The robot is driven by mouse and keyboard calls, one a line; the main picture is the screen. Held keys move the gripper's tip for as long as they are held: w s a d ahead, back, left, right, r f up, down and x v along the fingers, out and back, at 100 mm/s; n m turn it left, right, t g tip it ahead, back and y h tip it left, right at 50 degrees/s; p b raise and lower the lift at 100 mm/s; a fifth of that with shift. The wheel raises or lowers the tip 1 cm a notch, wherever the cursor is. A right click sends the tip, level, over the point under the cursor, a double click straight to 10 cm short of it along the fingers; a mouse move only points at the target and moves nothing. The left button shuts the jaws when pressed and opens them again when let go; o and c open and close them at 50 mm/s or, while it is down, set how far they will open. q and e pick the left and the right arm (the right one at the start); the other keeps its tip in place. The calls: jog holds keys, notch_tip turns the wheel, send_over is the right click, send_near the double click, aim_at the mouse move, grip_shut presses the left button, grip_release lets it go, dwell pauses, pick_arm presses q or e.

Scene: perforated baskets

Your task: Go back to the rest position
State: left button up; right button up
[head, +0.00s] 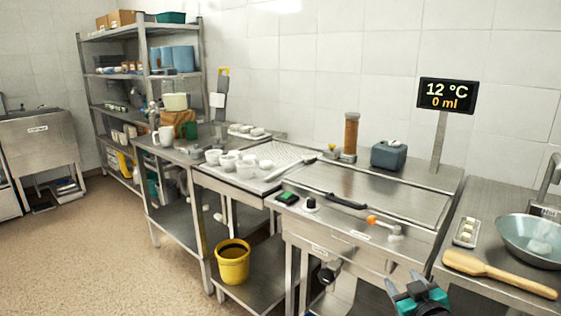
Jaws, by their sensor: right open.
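My left gripper is not in view.
A wooden paddle (495,273), a metal bowl (530,236) and a small tray (466,232) lie on the right table. A yellow bucket (232,264) stands on the lower shelf. Floor at left is clear.

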jog(key=s+a+f+g, duration=0.1)
jog(key=s+a+f, duration=0.2)
jog(key=s, duration=0.6)
jog(key=s+a+f+g+y, duration=0.1)
jog(key=s+a+f+g, duration=0.1)
jog(key=s+f, duration=0.4)
jog(key=s+a+f+m+g, duration=0.1)
jog(key=s+a+f, duration=0.4)
jog(key=s, duration=0.7)
jog(key=shift+s+g+y, duration=0.3)
jog(key=shift+s+y, duration=0.05)
jog(key=shift+y, duration=0.05)
